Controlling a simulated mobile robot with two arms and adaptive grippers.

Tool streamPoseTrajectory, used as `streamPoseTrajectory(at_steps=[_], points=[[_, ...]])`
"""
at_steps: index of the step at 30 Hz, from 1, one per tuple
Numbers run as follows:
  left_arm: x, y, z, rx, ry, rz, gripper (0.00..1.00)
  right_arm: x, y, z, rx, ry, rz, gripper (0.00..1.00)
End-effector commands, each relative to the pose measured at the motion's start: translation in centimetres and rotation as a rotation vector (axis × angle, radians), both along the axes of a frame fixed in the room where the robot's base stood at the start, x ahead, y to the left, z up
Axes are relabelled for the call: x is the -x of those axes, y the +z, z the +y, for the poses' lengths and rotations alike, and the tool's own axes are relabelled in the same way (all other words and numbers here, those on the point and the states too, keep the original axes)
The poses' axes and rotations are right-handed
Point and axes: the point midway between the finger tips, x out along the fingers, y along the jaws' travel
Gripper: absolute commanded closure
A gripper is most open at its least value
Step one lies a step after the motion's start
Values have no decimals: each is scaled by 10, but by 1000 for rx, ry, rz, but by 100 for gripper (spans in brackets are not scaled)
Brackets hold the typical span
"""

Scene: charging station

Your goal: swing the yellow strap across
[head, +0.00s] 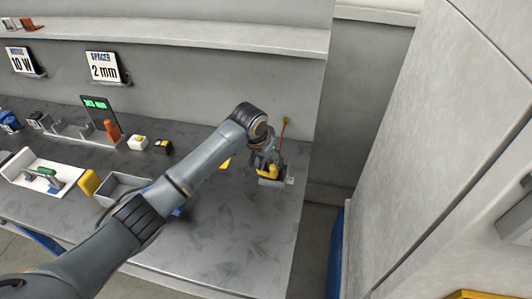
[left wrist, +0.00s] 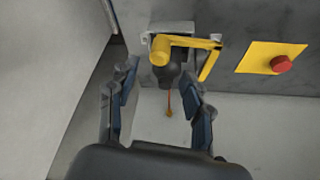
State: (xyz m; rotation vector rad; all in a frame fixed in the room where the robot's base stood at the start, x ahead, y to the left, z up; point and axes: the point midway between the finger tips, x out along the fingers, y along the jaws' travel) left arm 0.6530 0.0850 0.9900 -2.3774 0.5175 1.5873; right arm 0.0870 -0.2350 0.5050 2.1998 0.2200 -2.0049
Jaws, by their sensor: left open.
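The yellow strap (head: 271,172) is on a small grey fixture (head: 290,181) near the right end of the bench. In the left wrist view, the strap (left wrist: 193,42) runs from a round yellow end to the right, with a bent part going down at its right end. It lies over a dark rounded body (left wrist: 165,75). My left gripper (head: 264,157) is at the fixture; in the left wrist view its fingers (left wrist: 160,76) are apart, on either side of the dark body. I cannot tell whether they touch it. My right gripper is not in view.
A red button (left wrist: 281,64) on a yellow plate (left wrist: 256,57) is beside the fixture. A thin red stem with an orange tip (head: 285,121) rises behind my gripper. A grey bin (head: 119,187) and a white tray (head: 20,176) stand left. A tall grey wall (head: 430,150) bounds the right.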

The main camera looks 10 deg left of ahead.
Motion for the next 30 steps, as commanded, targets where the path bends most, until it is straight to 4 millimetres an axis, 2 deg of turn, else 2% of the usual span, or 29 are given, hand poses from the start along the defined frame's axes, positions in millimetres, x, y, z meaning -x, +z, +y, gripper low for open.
streamPoseTrajectory(at_steps=[3, 9, 18, 19, 20, 23, 26, 30], points=[[7, 21, 4, 1, 0, -3, 50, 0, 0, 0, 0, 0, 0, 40], [15, 40, 7, 0, 0, -1, 50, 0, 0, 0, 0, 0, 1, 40], [16, 43, 8, 0, 1, 0, 50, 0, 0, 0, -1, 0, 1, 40], [16, 43, 8, 0, 1, 0, 52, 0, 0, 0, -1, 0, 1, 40], [16, 43, 8, 1, 2, -1, 58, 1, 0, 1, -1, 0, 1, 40], [18, 32, 5, 34, 20, -5, 78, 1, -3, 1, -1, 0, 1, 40], [25, 3, -1, 139, 81, -23, 99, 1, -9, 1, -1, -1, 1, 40], [40, -43, -7, 384, 245, -71, 100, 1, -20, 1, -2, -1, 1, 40]])
